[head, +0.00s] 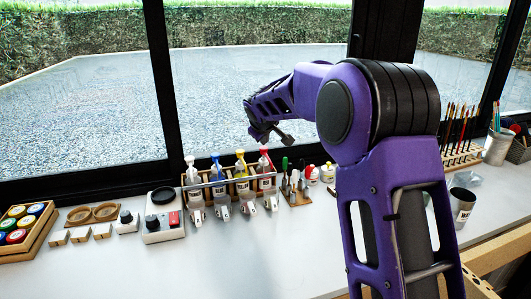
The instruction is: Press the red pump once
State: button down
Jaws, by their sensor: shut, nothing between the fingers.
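The red pump (265,160) tops the rightmost bottle in a wooden rack on the white worktop, at the middle of the head view. Bottles with a yellow pump (240,158), a blue pump (215,160) and a pale pump (190,162) stand to its left. My gripper (271,136) is shut and empty. It appears just above the red pump in the picture, with a small gap between them. The fingertips are small and dark, and I cannot tell how far in depth they are from the pump head.
The front worktop is clear; window glass is behind.

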aim_at(264, 149)
jog(key=shift+f+b, duration=0.75)
jog(key=shift+f, duration=0.15)
dwell(0.5)
jog(key=shift+r, duration=0.1)
jog(key=shift+r+p, duration=1.05)
jog(key=shift+r, duration=0.2)
notch_tip(264, 149, up, 6)
jog(key=p, duration=0.4)
jog(key=shift+p, duration=0.3)
